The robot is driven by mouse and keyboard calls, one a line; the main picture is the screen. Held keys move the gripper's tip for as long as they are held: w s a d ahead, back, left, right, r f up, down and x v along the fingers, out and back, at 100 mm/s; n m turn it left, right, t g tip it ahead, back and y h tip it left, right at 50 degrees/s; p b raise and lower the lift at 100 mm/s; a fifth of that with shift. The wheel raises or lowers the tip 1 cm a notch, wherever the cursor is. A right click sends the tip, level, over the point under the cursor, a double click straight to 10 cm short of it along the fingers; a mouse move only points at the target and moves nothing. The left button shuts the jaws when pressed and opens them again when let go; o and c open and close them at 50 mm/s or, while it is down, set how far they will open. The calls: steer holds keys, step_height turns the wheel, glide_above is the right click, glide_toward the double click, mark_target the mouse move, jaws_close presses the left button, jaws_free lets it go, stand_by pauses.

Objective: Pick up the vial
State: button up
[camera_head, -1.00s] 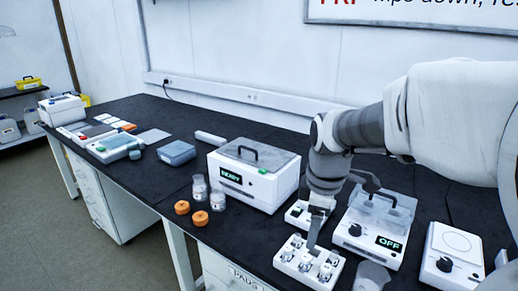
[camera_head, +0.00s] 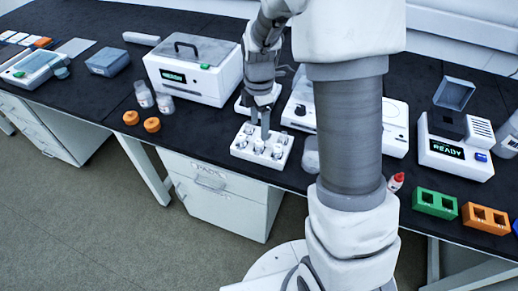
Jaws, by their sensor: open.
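Several small clear vials with pale caps, one of them a front vial (camera_head: 259,147), stand upright in a white rack (camera_head: 236,153) near the front edge of the black bench. My gripper (camera_head: 260,132) points down over the rack, with its fingers at about the level of the vial tops. It is open, and no vial is seen held in it. The fingers partly cover the rear vials. I cannot tell which vial lies between the fingers, or whether they touch one.
A white box reading READY (camera_head: 201,76) stands behind and left. Two clear jars (camera_head: 146,96) and two orange caps (camera_head: 152,125) lie left of the rack. A clear beaker (camera_head: 310,155) stands close on its right. Green (camera_head: 434,202) and orange (camera_head: 485,217) blocks sit right.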

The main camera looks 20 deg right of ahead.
mark_target(259, 141)
step_height(259, 141, down, 8)
steer(key=shift+s+r+b, duration=0.1)
steer(key=shift+r+b, duration=0.15)
steer(key=shift+b, duration=0.35)
jaws_close()
